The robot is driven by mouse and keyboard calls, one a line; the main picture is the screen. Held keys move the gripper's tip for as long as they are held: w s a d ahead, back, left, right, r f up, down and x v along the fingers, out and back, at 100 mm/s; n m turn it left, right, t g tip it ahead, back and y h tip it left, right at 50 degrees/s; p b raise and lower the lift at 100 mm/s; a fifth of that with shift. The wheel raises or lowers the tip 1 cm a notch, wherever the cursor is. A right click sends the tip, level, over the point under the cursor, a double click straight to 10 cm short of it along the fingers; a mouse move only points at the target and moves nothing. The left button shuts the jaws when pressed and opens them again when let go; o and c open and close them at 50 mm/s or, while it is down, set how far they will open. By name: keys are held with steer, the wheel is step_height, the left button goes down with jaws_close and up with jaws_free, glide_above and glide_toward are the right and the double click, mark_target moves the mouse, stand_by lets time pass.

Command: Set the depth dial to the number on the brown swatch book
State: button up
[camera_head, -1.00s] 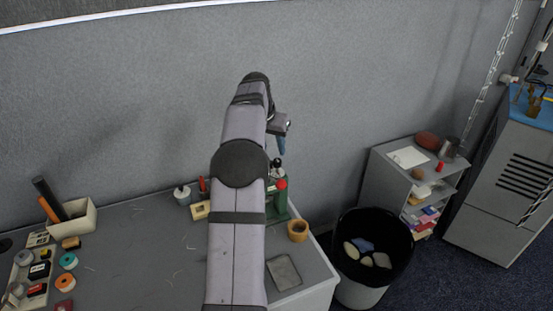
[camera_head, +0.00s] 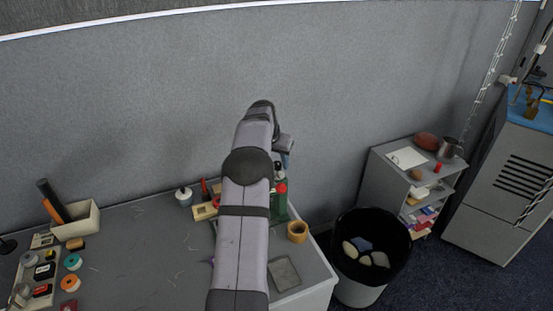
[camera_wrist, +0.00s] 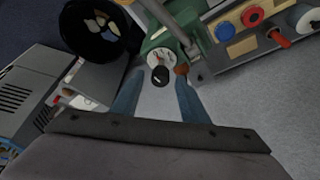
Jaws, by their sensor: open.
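The depth dial (camera_wrist: 161,59) is a pale disc with a black knob (camera_wrist: 160,75) on a green machine (camera_wrist: 158,38) in the wrist view. My gripper (camera_wrist: 157,82) is open, its two blue fingers on either side of the black knob with gaps between; I cannot tell whether they reach its depth. In the head view the green machine (camera_head: 280,208) is partly hidden behind my arm, and my gripper (camera_head: 287,160) is above it. I cannot pick out the brown swatch book or read its number. The dial's marks are too small to read.
A small brown-red knob (camera_wrist: 181,70) is beside the right finger. A wooden block (camera_head: 204,211) and a wooden ring-shaped cup (camera_head: 298,231) stand near the machine. A black bin (camera_head: 372,245) and a shelf unit (camera_head: 400,190) are to the right. The table's middle left has bare room.

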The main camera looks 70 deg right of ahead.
steer(key=shift+c, duration=0.6)
jaws_close()
steer(key=shift+w+m, duration=0.1)
steer(key=shift+m, duration=0.2)
steer(key=m+g+p, duration=0.1)
steer(key=m, duration=0.1)
steer(key=m+p, duration=0.2)
steer(key=shift+w+r+g, duration=0.1)
steer(key=shift+r+g, duration=0.1)
steer(key=shift+g, duration=0.2)
steer(key=m+p, duration=0.1)
steer(key=p, duration=0.2)
steer(key=shift+d+f+m+g, duration=0.1)
steer(key=shift+m+g, duration=0.2)
steer(key=shift+m, duration=0.1)
steer(key=shift+f+m+y+p, duration=0.1)
steer(key=shift+m+y+p, duration=0.4)
steer(key=shift+p, duration=0.4)
